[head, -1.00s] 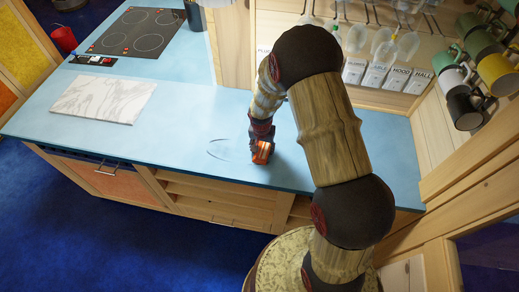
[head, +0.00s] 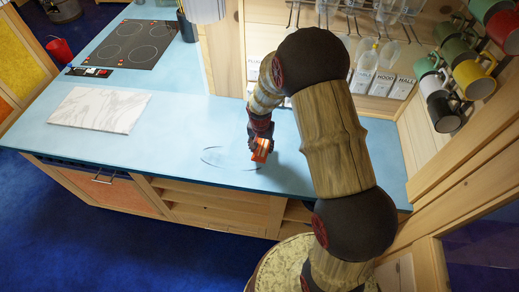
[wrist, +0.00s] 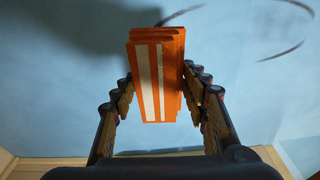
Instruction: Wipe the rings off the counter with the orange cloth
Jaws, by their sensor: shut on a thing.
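The orange cloth (head: 260,151), folded into a thick block with pale stripes, is held in my gripper (head: 262,140) over the front part of the blue counter (head: 180,135). In the wrist view the cloth (wrist: 172,60) sits between the two fingers of my gripper (wrist: 158,85), which are shut on it. Thin dark ring marks (head: 212,162) lie on the counter just left of and beside the cloth; curved pieces of them (wrist: 284,52) show at the upper right of the wrist view. I cannot tell whether the cloth touches the counter.
A white marble board (head: 98,109) lies on the counter to the left. Behind it are a black hob (head: 130,44) and a red cup (head: 60,49). The counter around the marks is clear.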

